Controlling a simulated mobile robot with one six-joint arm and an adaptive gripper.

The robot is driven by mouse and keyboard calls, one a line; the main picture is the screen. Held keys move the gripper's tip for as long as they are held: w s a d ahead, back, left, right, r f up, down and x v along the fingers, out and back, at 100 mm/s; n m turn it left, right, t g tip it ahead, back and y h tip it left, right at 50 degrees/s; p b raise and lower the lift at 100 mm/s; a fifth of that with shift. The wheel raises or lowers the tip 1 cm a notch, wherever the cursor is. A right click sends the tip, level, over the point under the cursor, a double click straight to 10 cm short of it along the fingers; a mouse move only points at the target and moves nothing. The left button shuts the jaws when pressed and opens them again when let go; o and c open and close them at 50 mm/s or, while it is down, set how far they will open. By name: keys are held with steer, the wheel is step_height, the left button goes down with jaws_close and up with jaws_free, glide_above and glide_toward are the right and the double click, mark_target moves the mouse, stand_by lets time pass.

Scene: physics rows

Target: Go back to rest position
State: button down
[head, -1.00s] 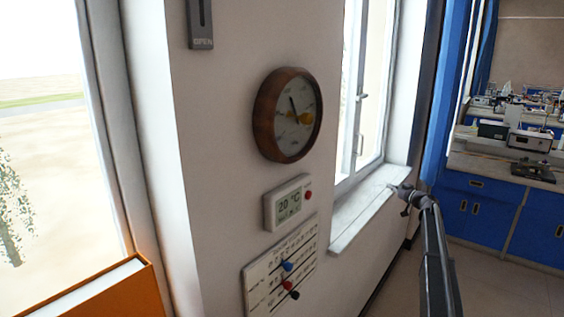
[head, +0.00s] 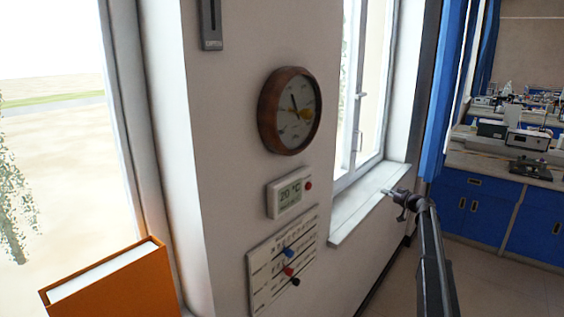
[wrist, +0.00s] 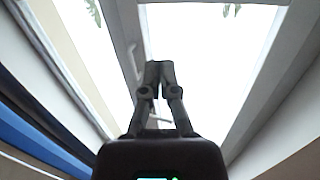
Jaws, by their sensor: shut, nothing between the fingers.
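My gripper (head: 402,199) is at the end of my dark arm, on the right of the head view, in front of the white window sill (head: 372,203). In the wrist view my gripper (wrist: 160,66) points at a bright window, with its two fingers together and nothing between them. It appears apart from the sill, though the exact gap cannot be told.
A wall holds a round wooden clock (head: 290,110), a thermostat (head: 289,192) and a panel with sliders (head: 283,262). An orange binder (head: 130,290) stands at lower left. Blue cabinets (head: 487,208) with lab equipment are at right, with open floor before them.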

steer(key=s+a+f+m+g+h, duration=0.1)
steer(key=s+a+f+g, duration=0.35)
steer(key=s+a, duration=0.7)
steer(key=s+a+f+g+h, duration=0.1)
steer(key=s+a+f+g, duration=0.4)
steer(key=s+a, duration=0.7)
steer(key=s+a+f+m+g+h, duration=0.1)
steer(key=s+f+h, duration=0.1)
steer(key=s, duration=0.8)
steer(key=s+a+f+m+g+h, duration=0.1)
steer(key=s+f+m+g+h, duration=0.1)
steer(key=s, duration=0.9)
steer(key=s+a+f+m+g+h, duration=0.1)
steer(key=s+f+m+g+h, duration=0.1)
steer(key=s, duration=0.9)
steer(key=shift+a+f+h, duration=0.35)
steer(key=shift+f+h, duration=0.3)
steer(key=shift+h, duration=0.05)
